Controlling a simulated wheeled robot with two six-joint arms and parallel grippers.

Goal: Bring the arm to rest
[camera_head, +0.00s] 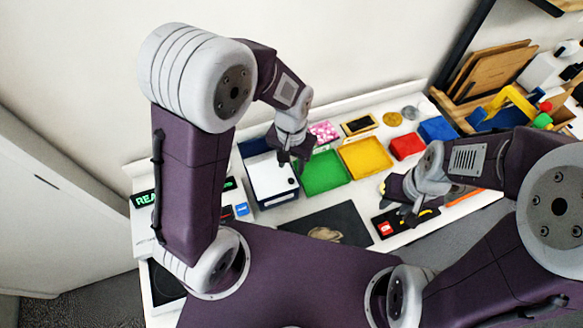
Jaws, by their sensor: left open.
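My left arm rises at the left and bends over the table. Its gripper (291,160) is open and points down, above the area between the white-topped box (270,180) and the green tray (322,172). I see nothing between its fingers. My right arm comes in from the right. Its gripper (404,203) is over the table's front right part, near a dark mat with small red and yellow items. The view does not show clearly whether its fingers are apart.
A yellow tray (366,157), a red box (406,146) and a blue box (437,129) stand along the table. A dark mat (345,218) with a brownish item lies in front. A wooden rack (480,85) stands at the back right; a wall is behind.

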